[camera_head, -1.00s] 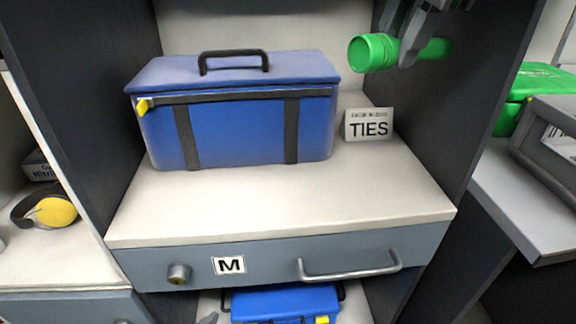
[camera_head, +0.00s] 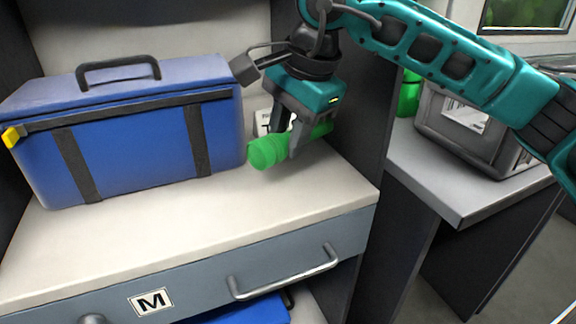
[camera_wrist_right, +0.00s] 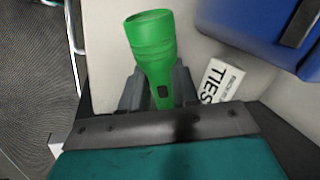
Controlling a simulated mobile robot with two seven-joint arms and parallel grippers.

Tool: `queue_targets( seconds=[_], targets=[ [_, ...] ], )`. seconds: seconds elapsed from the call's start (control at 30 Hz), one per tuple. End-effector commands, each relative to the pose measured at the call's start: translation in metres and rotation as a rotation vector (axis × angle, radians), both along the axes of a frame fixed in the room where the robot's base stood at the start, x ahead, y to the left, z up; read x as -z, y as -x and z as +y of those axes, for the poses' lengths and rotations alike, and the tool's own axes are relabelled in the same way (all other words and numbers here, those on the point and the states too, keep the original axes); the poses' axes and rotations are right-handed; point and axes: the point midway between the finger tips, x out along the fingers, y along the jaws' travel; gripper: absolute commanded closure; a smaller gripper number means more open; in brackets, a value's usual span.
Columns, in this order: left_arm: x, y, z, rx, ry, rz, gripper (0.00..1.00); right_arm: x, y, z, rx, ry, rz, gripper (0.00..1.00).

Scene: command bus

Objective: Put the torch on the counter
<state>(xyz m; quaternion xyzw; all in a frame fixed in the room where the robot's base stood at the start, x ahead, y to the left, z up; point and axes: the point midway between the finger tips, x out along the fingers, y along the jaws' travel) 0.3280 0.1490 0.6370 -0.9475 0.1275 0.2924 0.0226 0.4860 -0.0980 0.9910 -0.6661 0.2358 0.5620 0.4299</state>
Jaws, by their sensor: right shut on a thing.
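The green torch (camera_head: 264,153) is held in my right gripper (camera_head: 290,142), which is shut on it. The torch's wide head points left and toward the camera, close to the right end of the blue case. In the right wrist view the torch (camera_wrist_right: 153,50) sticks out from between the fingers (camera_wrist_right: 158,90). The white counter (camera_head: 215,220) lies below the torch. I cannot tell for sure whether the torch touches it. My left gripper is not in view.
A blue case (camera_head: 130,130) with a black handle stands on the counter to the left. A dark side panel bounds the right. The counter's front is clear, above the M drawer (camera_head: 153,301).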

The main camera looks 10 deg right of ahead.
Motion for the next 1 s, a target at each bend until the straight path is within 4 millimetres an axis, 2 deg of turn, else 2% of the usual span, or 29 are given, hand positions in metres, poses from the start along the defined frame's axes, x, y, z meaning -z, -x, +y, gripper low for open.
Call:
queue_targets(
  seconds=[0.17,0.43,0.8,0.83,1.0],
  targets=[
    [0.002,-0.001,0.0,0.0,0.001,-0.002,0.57,0.011,0.0,0.0,0.001,-0.001,-0.002,1.0],
    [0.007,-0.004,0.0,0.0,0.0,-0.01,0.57,0.048,0.0,0.0,0.001,-0.001,-0.001,1.0],
    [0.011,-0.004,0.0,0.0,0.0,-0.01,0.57,0.053,0.0,0.0,0.0,-0.001,-0.002,1.0],
    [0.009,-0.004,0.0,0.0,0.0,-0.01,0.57,0.051,0.0,0.0,0.0,-0.001,-0.001,0.67],
    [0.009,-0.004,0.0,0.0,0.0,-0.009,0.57,0.051,0.0,0.0,0.0,-0.001,-0.001,0.51]
  ],
)
